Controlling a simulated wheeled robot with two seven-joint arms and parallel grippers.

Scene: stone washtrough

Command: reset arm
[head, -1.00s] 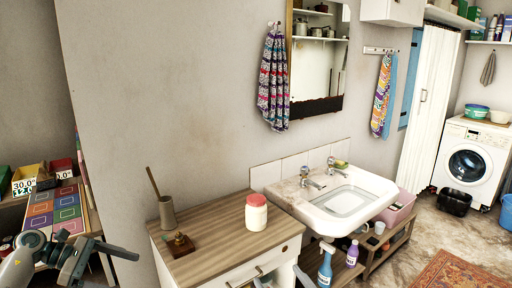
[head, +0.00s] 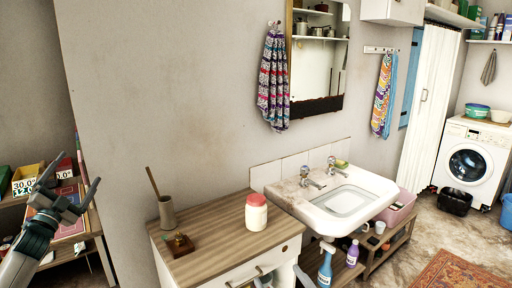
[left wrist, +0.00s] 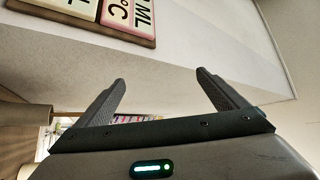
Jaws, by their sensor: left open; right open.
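My left gripper (head: 74,186) is raised at the far left of the head view, in front of the shelf with coloured boxes. Its two fingers stand apart and point upward, with nothing between them. In the left wrist view, the open fingers (left wrist: 160,85) point toward a pale wall, and nothing is held. My right gripper does not show in either view.

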